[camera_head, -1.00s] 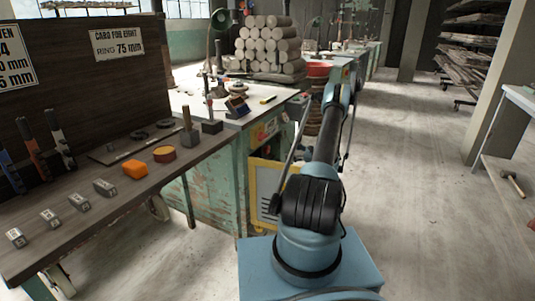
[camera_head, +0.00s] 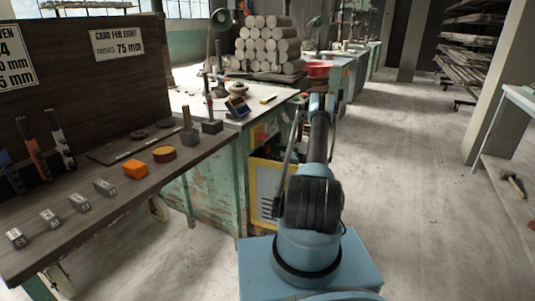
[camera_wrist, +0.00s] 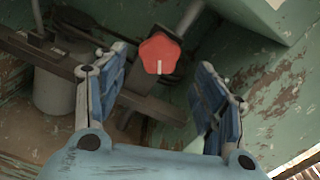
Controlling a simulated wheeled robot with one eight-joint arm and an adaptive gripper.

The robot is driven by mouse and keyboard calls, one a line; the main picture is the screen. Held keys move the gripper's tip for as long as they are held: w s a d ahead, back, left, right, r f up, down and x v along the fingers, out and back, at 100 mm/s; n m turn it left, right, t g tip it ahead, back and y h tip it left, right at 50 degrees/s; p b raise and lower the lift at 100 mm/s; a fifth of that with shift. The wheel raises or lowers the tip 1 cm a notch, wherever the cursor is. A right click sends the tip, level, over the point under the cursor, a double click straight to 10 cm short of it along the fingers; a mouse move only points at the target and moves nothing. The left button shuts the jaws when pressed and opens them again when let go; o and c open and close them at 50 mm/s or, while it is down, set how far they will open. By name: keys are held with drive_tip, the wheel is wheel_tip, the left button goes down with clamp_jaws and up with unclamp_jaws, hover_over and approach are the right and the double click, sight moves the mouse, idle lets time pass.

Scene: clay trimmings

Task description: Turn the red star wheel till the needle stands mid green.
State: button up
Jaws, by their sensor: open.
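The red star wheel (camera_wrist: 160,51) shows in the upper middle of the wrist view, with rounded lobes and a pale mark on its lower part. A dark metal bar or bracket lies behind it. My gripper (camera_wrist: 162,78) is open, with one blue-padded finger to the left of the wheel and one to the right. The wheel appears ahead, between the fingertips; no contact is visible. I cannot make out a needle or green band in either view. In the head view my arm hides my gripper and the wheel.
Worn green metal panels (camera_wrist: 275,95) stand close right of my gripper. The green bench (camera_head: 212,185) has a yellow-framed opening (camera_head: 257,190). A dark wooden bench (camera_head: 100,225) holds small blocks.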

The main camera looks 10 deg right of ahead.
sight(269, 150)
drive_tip(key=x, duration=0.7)
